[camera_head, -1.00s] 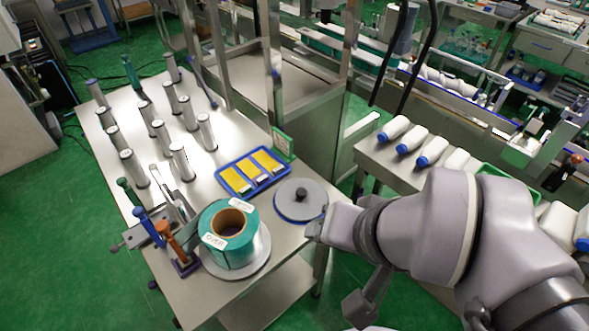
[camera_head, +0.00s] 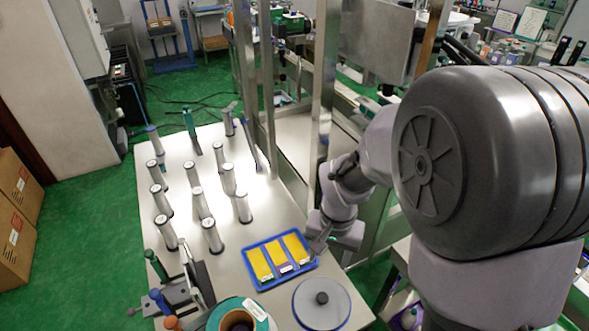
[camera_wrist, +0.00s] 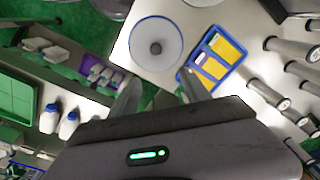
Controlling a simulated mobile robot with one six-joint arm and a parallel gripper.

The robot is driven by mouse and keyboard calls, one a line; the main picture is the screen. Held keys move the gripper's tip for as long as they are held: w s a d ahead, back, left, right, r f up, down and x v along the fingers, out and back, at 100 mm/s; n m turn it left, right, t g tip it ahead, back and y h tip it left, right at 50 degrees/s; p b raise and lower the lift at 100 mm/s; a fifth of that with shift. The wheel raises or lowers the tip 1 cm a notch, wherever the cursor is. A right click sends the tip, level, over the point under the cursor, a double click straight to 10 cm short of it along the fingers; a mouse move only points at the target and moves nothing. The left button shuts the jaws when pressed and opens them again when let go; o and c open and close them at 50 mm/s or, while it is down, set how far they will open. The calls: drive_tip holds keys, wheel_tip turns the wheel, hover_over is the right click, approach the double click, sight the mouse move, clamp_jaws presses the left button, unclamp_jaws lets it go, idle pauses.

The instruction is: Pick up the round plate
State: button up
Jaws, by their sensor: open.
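The round plate (camera_head: 320,312) is a flat grey disc with a dark knob at its centre. It lies on the steel table (camera_head: 262,210) near the front right corner, in front of the blue tray. It also shows whole at the top of the wrist view (camera_wrist: 155,62). My gripper (camera_head: 319,246) is by the table's right edge, beside the tray and behind the plate, not touching the plate. In the wrist view its two fingers (camera_wrist: 160,92) are apart with nothing between them, and the plate lies beyond the fingertips.
The blue tray (camera_head: 256,282) with yellow packs lies close to the plate. A teal roll (camera_head: 215,320) stands left of the plate, cut off by the frame. Several metal cylinders (camera_head: 199,204) stand farther back. A metal frame post (camera_head: 322,95) rises near my arm.

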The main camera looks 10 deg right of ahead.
drive_tip(key=b, duration=0.4)
hover_over(323, 297)
drive_tip(key=w, duration=0.1)
drive_tip(key=shift+g, duration=0.3)
drive_tip(key=f, duration=1.4)
drive_tip(key=shift+d, duration=0.25)
drive_tip(key=f, duration=0.1)
drive_tip(key=f+b, duration=0.1)
drive_tip(key=f, duration=0.1)
drive_tip(key=s+f, duration=0.1)
drive_tip(key=f, duration=0.1)
drive_tip(key=shift+s+a+b, duration=0.1)
drive_tip(key=shift+a+b, duration=0.25)
drive_tip(key=shift+b, duration=0.05)
drive_tip(key=shift+f, duration=0.3)
clamp_jaws()
